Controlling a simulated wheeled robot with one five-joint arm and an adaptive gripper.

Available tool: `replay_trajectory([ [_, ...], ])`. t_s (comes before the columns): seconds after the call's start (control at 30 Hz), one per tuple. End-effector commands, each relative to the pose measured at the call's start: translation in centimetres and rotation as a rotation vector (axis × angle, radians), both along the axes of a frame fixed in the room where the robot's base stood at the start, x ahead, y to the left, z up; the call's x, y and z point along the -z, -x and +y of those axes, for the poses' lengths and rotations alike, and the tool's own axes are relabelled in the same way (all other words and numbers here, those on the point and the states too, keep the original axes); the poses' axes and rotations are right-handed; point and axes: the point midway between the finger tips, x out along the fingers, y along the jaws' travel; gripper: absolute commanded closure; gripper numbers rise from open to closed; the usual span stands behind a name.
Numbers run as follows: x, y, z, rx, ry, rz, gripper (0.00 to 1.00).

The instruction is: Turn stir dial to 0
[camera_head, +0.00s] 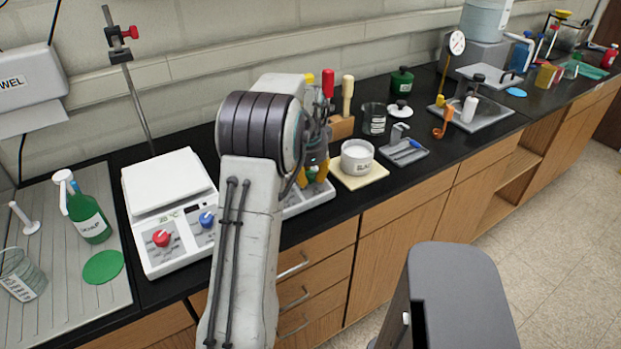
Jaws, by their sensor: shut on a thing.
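A white hotplate stirrer (168,185) stands on the black counter at the left, with a red dial (162,238) and a blue dial (206,220) on its sloped front. A second white device (312,197) stands to its right, mostly hidden behind my arm; only its right front part shows. My gripper (318,170) points down at this second device's front, its yellow fingers partly covered by my arm. It is shut on what appears to be the stir dial there. The dial itself and its pointer are hidden, so its setting cannot be read.
A white tub (357,156) on a pale board stands just right of my gripper. A wooden rack with red and cream-handled tools (348,95) is behind it. A green bottle (87,214) stands at the left. Drawers line the counter front.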

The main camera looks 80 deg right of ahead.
Motion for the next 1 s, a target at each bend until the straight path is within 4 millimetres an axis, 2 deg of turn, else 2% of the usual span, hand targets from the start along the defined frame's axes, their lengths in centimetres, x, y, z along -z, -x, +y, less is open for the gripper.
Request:
replay_trajectory([
  [0.5, 0.21, -0.13, 0.16, -0.023, -0.005, 0.005, 1.0],
  [0.53, 0.21, -0.13, 0.16, -0.023, -0.005, 0.005, 0.71],
  [0.8, 0.1, -0.07, 0.1, -0.022, -0.002, 0.004, 0.47],
  [1.0, 0.06, -0.04, 0.06, -0.022, 0.001, 0.005, 0.47],
])
